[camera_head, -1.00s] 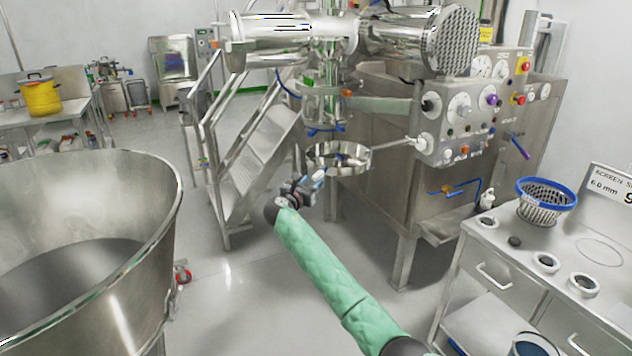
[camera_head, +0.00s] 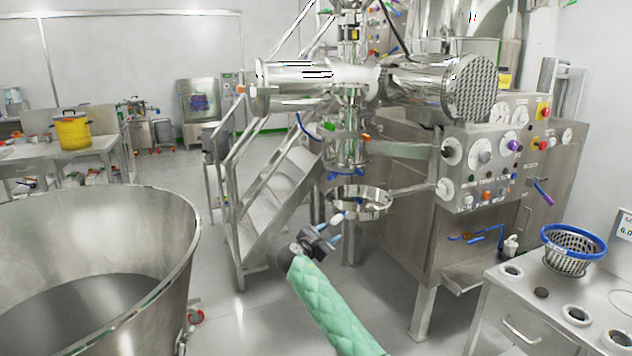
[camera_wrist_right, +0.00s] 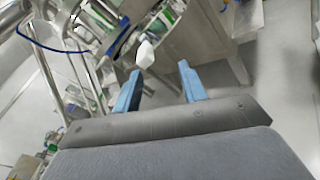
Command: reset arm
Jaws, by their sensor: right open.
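My right arm, in a green quilted sleeve, reaches up from the bottom of the head view. Its gripper (camera_head: 335,227) hangs in front of and below a round steel ring (camera_head: 360,203) on the machine. In the right wrist view the two blue fingers (camera_wrist_right: 158,88) stand apart with nothing between them. A small white tip (camera_wrist_right: 145,54) shows just beyond the fingers; I cannot tell what it belongs to. My left gripper is not in view.
A large steel bowl (camera_head: 185,235) fills the lower left. Steel steps (camera_head: 275,200) and the granulator's control panel (camera_head: 490,155) stand behind the arm. A bench (camera_head: 500,300) at right carries a blue-rimmed screen basket (camera_head: 572,250). Open floor (camera_head: 235,325) lies between bowl and machine.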

